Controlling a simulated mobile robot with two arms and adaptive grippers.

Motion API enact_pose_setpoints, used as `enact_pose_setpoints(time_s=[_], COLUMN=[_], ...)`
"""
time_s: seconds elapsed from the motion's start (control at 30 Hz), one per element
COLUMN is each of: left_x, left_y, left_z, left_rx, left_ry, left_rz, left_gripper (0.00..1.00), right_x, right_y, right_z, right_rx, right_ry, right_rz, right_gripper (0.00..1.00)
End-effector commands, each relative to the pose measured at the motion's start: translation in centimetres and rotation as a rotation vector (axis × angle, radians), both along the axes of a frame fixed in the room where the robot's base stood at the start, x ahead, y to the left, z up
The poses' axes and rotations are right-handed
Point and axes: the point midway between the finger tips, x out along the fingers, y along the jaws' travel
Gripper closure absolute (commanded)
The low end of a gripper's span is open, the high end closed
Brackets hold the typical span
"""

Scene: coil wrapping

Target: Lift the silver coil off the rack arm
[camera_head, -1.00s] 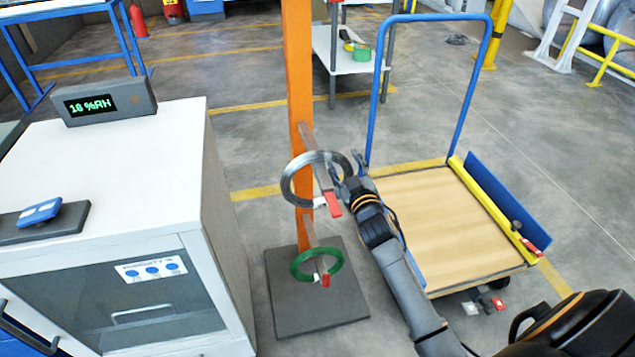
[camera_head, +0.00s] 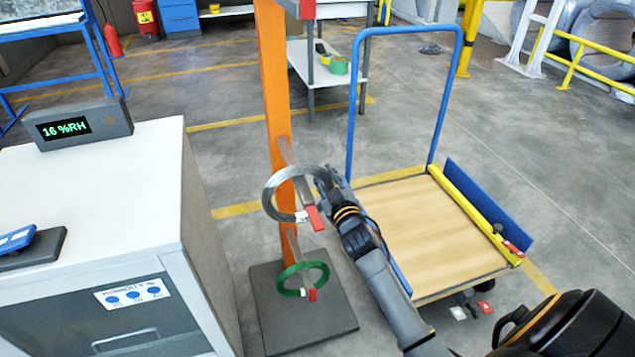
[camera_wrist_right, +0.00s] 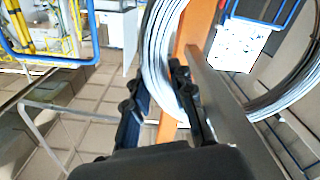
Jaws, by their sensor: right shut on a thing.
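The silver coil (camera_head: 270,196) hangs around the upper rack arm (camera_head: 296,172), which sticks out from the orange post (camera_head: 276,90) and ends in a red tip. My right gripper (camera_head: 325,178) is at the coil's right side. In the right wrist view, the silver coil (camera_wrist_right: 158,50) passes between the two fingers of my right gripper (camera_wrist_right: 160,82), which is shut on it. The rack arm (camera_wrist_right: 222,100) runs close beside the right finger there. My left gripper is not in view.
A green coil (camera_head: 318,275) hangs on the lower rack arm above the dark base plate (camera_head: 330,325). A blue-handled cart (camera_head: 430,230) with a bare wooden deck stands to the right. A white cabinet (camera_head: 110,190) with a humidity display (camera_head: 78,125) stands at the left.

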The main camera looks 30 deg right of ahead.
Motion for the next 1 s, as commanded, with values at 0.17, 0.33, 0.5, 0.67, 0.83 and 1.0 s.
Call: enact_pose_setpoints(time_s=[0.17,0.33,0.5,0.67,0.83,1.0], left_x=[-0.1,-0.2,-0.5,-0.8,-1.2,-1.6], left_y=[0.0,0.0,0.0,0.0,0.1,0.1], left_z=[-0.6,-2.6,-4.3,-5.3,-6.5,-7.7], left_rx=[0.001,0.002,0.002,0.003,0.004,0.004], left_ry=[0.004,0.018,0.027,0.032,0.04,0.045], left_rz=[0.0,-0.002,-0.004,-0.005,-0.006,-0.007], left_gripper=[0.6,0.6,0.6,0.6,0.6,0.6], right_x=[0.1,0.1,0.1,-2.3,-5.8,-10.0], right_y=[0.0,0.0,0.0,0.6,1.4,2.5], right_z=[1.4,2.7,4.1,3.8,3.8,3.7], right_rx=[0.0,0.0,0.0,0.001,0.003,0.005], right_ry=[-0.011,-0.013,-0.013,-0.008,-0.007,-0.005], right_rz=[0.001,0.002,0.002,0.002,0.002,0.002], right_gripper=[1.0,1.0,1.0,1.0,1.0,1.0])
